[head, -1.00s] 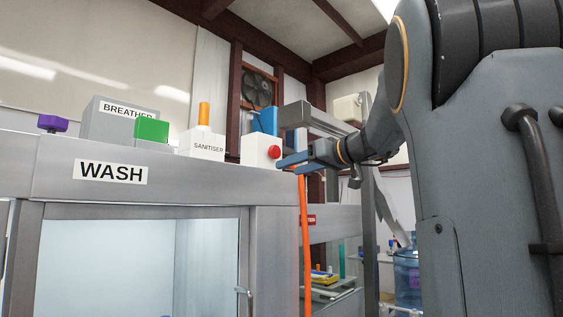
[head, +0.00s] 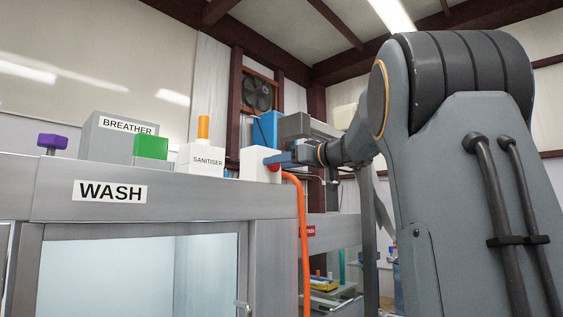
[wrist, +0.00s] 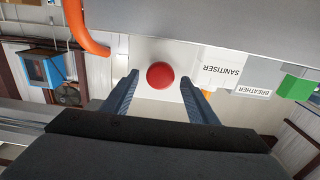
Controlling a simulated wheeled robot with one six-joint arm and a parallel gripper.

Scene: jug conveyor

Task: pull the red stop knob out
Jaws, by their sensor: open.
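The red stop knob (wrist: 160,75) is round and sits on the face of a white box (head: 257,164) on top of the wash cabinet. In the wrist view it lies centred between the tips of my gripper (wrist: 159,88), with a gap on each side. My gripper (head: 276,160) is open, and its blue fingers reach the knob from the right in the head view. There the fingers partly hide the knob (head: 273,167). Whether the fingers touch the box face I cannot tell.
The wash cabinet (head: 190,192) runs below the box. An orange hose (head: 303,240) hangs just right of the box. The sanitiser box (head: 200,160), green block (head: 150,146), breather box (head: 105,142) and purple knob (head: 52,141) stand to the left.

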